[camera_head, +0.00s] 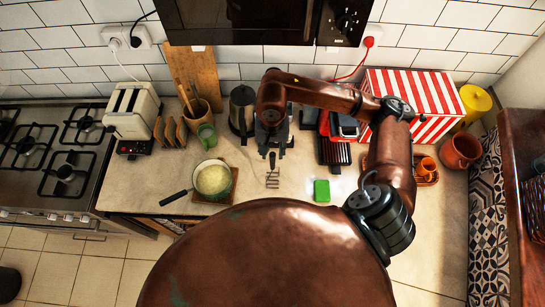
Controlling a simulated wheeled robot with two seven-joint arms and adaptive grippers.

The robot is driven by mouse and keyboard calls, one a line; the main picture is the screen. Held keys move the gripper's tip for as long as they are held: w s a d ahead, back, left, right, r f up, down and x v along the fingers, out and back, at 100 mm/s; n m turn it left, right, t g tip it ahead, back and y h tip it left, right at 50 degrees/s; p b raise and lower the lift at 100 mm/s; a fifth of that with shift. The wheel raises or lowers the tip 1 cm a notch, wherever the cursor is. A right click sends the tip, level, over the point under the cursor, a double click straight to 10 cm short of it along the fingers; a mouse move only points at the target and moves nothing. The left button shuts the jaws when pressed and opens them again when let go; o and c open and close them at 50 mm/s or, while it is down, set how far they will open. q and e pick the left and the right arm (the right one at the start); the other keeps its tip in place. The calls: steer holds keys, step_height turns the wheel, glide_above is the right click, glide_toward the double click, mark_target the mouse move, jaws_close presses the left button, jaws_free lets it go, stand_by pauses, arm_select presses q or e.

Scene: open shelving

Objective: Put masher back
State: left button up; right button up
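The masher (272,180), with a zigzag metal head and a thin dark handle, is at the middle of the counter, head toward the front edge. My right gripper (272,153) is over the handle end. Its two fingers are spread apart, with the handle end between or just below them. I cannot tell whether they touch it, and the upper handle is partly hidden by the gripper. My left gripper is not in view.
A pot of pale food (214,180) stands left of the masher on a wooden board. A green sponge (321,190) lies to the right. A utensil holder (197,113), green mug (206,134) and kettle (242,108) stand behind. A red-striped box (425,98) is at back right.

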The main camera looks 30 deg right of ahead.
steer(key=shift+r, duration=1.65)
